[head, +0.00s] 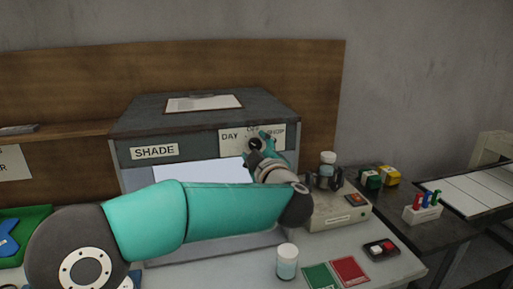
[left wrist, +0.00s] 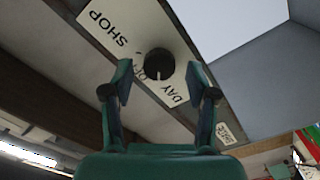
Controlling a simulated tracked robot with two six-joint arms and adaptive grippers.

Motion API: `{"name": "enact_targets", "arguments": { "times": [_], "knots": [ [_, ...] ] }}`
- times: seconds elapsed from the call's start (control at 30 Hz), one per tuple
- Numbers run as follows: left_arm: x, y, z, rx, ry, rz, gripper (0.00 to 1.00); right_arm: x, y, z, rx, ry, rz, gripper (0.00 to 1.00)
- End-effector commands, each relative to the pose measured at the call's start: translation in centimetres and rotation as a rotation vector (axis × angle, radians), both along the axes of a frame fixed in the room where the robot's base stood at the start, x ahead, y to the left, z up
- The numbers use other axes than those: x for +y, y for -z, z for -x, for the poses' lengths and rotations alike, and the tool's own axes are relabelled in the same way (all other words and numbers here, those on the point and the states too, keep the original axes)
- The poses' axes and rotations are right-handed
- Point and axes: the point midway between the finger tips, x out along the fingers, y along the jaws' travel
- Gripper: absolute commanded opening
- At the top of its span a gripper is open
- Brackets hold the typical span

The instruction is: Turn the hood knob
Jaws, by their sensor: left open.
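The hood (head: 125,150) is a dark grey box marked SHADE on the bench. Its round black knob (head: 255,144) sits on a pale label plate (head: 230,143) reading DAY, OFF and SHOP. In the left wrist view the knob (left wrist: 160,62) shows a pale mark pointing down in the picture, near OFF and DAY; its exact setting is hard to tell. My left gripper (head: 267,143) is open at the plate. In the left wrist view its fingertips (left wrist: 159,77) lie on either side of the knob, apart from it as far as I can see. My right gripper is not visible.
A pale device (head: 335,213) stands right of the hood. A rack of coloured tubes (head: 422,212) is further right. A clipboard (head: 203,103) lies on the hood.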

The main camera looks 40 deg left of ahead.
Motion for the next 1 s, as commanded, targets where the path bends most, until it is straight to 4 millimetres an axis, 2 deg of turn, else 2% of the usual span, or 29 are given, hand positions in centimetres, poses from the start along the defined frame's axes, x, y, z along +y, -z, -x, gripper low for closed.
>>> {"name": "enact_targets", "arguments": {
  "times": [0.3,0.5,0.7,1.0],
  "knots": [
    [-4.8,0.0,4.0,-0.001,0.005,-0.003,0.58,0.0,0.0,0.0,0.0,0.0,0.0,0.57],
    [-7.2,0.0,6.1,-0.002,0.002,-0.002,0.58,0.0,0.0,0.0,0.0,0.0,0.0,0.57],
    [-8.1,0.0,7.0,-0.002,0.0,-0.002,0.58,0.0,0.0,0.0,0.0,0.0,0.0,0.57],
    [-8.1,0.0,7.0,-0.002,-0.002,-0.002,0.58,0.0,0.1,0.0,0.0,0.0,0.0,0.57]
  ]
}}
